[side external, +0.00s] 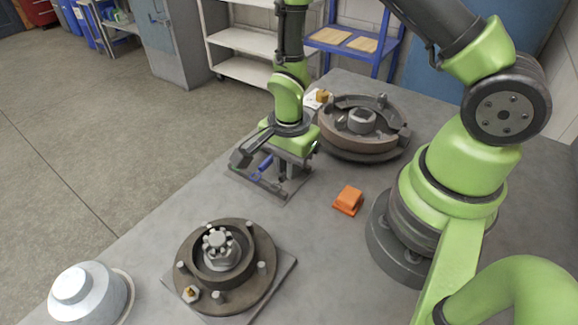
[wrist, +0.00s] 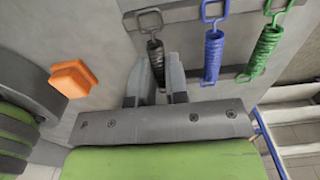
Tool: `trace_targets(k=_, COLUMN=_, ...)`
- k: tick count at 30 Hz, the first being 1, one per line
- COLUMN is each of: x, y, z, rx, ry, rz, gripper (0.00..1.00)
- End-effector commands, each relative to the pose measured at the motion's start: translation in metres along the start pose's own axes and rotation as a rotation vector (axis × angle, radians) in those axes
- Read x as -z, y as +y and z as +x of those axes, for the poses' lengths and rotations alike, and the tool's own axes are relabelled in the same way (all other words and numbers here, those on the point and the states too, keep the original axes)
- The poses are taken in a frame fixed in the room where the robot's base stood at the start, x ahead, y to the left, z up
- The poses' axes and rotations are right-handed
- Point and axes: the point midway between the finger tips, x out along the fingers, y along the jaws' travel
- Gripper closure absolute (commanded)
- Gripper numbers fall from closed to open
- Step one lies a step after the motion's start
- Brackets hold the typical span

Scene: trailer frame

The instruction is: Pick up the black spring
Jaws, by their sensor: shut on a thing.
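The black spring (wrist: 155,50) is in the wrist view, between the two grey fingers of my gripper (wrist: 158,74), with its wire loop at the top end. My gripper (side external: 287,172) is shut on the spring, low over the grey spring holder (side external: 273,193). The spring's upper loop is still at the holder's bar (wrist: 184,20) in the wrist view. In the side view I cannot make out the black spring, which the gripper seems to hide.
A blue spring (wrist: 212,52) and a green spring (wrist: 265,50) lie beside it. An orange block (side external: 348,200) stands on the table to the right. A brake drum assembly (side external: 340,140) is behind, a wheel hub (side external: 262,262) in front, a pale cap (side external: 85,295) at the front left.

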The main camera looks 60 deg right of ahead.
Motion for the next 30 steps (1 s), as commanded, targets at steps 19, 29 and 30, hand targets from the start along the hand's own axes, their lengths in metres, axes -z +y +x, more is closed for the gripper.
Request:
trace_targets(k=19, x=0.0, y=-0.001, z=-0.091, rx=0.006, ry=0.001, rz=0.0, gripper=1.0)
trace_targets(k=29, x=0.0, y=0.0, z=-0.114, rx=0.003, ry=0.001, rz=0.0, gripper=1.0)
trace_targets(k=30, x=0.0, y=0.0, z=-0.116, rx=0.002, ry=0.001, rz=0.0, gripper=1.0)
